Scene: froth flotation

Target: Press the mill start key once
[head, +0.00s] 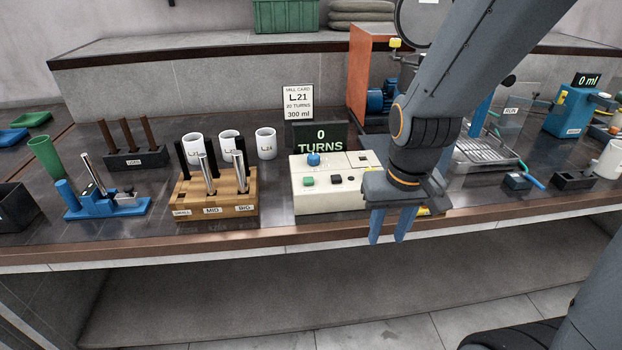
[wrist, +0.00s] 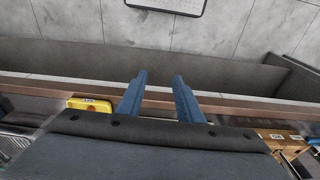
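The cream control box (head: 328,198) sits on the bench near its front edge. I cannot read a label that marks one as the mill start key. My gripper (head: 390,230) points down at the bench's front edge, right of the keys, and hides the box's right end. In the wrist view its two fingers (wrist: 160,77) are apart with nothing between them. The display (head: 320,136) behind the box reads 0 TURNS.
A wooden rack (head: 213,212) with metal rods stands left of the box. White cups (head: 266,143) and a mill card (head: 298,102) stand behind. A yellow item (wrist: 89,104) lies beside the gripper in the wrist view. The floor in front of the bench is clear.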

